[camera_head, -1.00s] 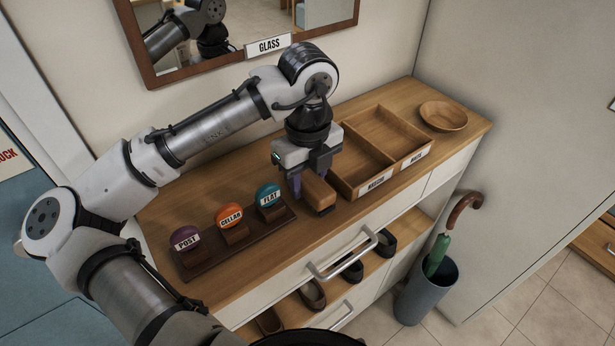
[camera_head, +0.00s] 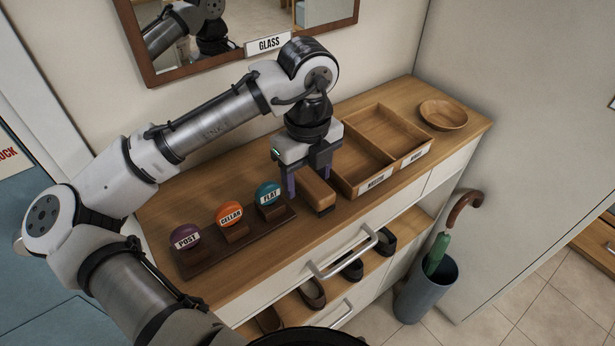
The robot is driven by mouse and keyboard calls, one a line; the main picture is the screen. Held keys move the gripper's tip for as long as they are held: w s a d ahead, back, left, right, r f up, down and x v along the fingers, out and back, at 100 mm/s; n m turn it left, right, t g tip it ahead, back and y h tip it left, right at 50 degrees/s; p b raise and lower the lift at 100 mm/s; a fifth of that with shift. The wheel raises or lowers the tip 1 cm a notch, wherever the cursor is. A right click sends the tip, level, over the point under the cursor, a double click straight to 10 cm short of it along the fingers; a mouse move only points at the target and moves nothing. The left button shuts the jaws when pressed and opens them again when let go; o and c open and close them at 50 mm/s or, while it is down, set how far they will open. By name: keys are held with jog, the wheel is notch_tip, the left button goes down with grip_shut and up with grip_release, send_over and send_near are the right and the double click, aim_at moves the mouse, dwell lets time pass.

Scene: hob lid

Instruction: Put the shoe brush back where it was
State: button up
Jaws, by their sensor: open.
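The shoe brush (camera_head: 317,194), a brown wooden block with a dark underside, lies on the cabinet top between the key rack and the divided tray. My gripper (camera_head: 308,186) is above and behind it, pointing down, with its jaws open. One finger shows just left of the brush; the other is partly hidden at its far right side. The fingers appear to straddle the far part of the brush, but I cannot tell whether they touch it.
The two-part wooden tray (camera_head: 409,158) is right of the brush, with a wooden bowl (camera_head: 444,115) beyond it. The dark rack (camera_head: 238,242) with tags POST, CELLAR and FLAT is to the left. A mirror (camera_head: 250,51) hangs behind. An umbrella stand (camera_head: 427,292) is on the floor.

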aim_at(307, 177)
notch_tip(307, 177, up, 11)
jog(key=shift+b, duration=0.35)
